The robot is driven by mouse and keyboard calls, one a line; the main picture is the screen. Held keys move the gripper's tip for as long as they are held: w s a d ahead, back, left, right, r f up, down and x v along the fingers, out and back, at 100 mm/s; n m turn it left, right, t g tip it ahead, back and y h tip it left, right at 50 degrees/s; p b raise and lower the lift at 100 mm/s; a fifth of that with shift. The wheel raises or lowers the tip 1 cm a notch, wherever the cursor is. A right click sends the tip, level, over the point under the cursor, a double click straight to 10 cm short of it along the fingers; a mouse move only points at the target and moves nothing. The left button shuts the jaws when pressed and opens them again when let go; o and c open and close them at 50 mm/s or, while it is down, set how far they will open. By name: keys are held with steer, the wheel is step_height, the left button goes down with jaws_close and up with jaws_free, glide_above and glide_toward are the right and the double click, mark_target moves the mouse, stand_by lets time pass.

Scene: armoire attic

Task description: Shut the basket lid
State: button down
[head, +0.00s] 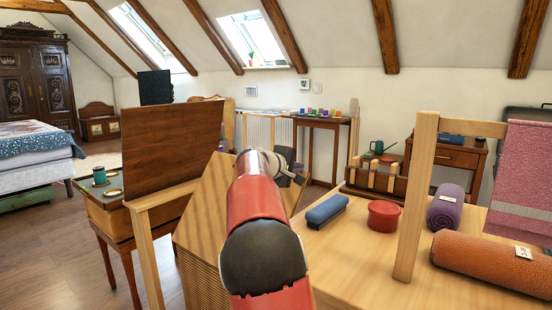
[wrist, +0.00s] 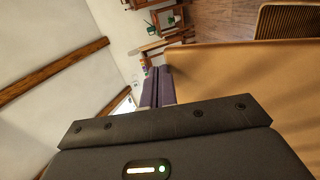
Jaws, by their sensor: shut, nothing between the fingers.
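The basket (head: 200,272) stands left of my red arm, with ribbed, light-brown sides. Its striped wooden lid (head: 208,205) shows as a slanted panel above it. My arm hides the right part of both. My gripper (head: 295,179) is at the far end of my arm, by the panel's upper right, and is mostly hidden in the head view. In the wrist view the fingers of my gripper (wrist: 158,74) are together with nothing between them. A broad tan surface (wrist: 240,85) lies right beside them, probably the lid. I cannot tell whether they touch it.
A wooden table at right bears a blue case (head: 327,209), a red round box (head: 383,216), a purple roll (head: 446,206), an orange roll (head: 490,262) and a wooden post (head: 416,200). A cabinet with a raised brown board (head: 172,135) stands left. Floor is free further left.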

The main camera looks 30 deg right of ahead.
steer(key=w+d+f, duration=0.2)
steer(key=d+f, duration=0.4)
steer(key=shift+w+d+f, duration=0.15)
steer(key=shift+w+d, duration=0.2)
steer(key=shift+w, duration=0.05)
